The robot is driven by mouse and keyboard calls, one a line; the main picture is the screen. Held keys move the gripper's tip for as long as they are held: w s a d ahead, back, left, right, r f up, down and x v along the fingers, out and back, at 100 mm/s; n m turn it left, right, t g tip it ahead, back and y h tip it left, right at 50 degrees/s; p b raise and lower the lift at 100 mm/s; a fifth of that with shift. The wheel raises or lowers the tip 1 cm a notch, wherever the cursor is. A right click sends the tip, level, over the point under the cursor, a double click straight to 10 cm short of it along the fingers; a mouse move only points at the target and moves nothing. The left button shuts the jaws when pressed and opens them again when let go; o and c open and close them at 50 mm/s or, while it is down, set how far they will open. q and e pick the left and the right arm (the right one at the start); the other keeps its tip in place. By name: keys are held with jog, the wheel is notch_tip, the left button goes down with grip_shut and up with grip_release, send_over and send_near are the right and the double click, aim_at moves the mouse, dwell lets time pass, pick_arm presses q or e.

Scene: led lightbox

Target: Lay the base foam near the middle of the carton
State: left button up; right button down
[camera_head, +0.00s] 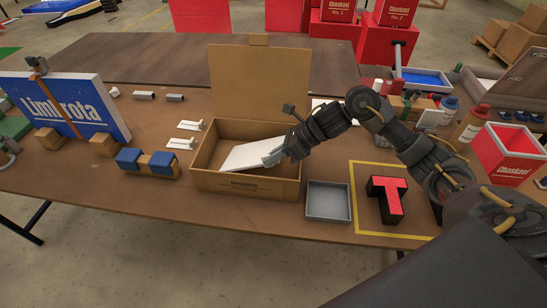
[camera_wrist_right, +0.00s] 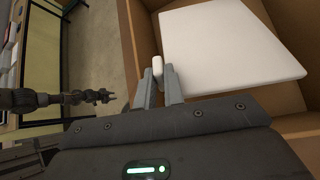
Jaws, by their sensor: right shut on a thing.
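The open cardboard carton (camera_head: 247,184) stands mid-table with its lid up at the back. The base foam (camera_head: 247,155), a flat white sheet, is inside the carton, tilted, and also shows in the right wrist view (camera_wrist_right: 230,45). My right gripper (camera_head: 272,156) reaches into the carton from the right and is shut on the foam. In the right wrist view its fingertips (camera_wrist_right: 158,80) have a small white part between them. My left gripper (camera_wrist_right: 105,96) shows small and dark in the right wrist view; its jaws are too small to read.
Bottles (camera_head: 470,125) stand at the right.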

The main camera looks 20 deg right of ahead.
jog(key=shift+r, duration=0.1)
jog(key=shift+f+b, duration=0.25)
jog(key=shift+b, duration=0.1)
jog(key=c, duration=1.5)
grip_release()
jog(key=shift+r, duration=0.1)
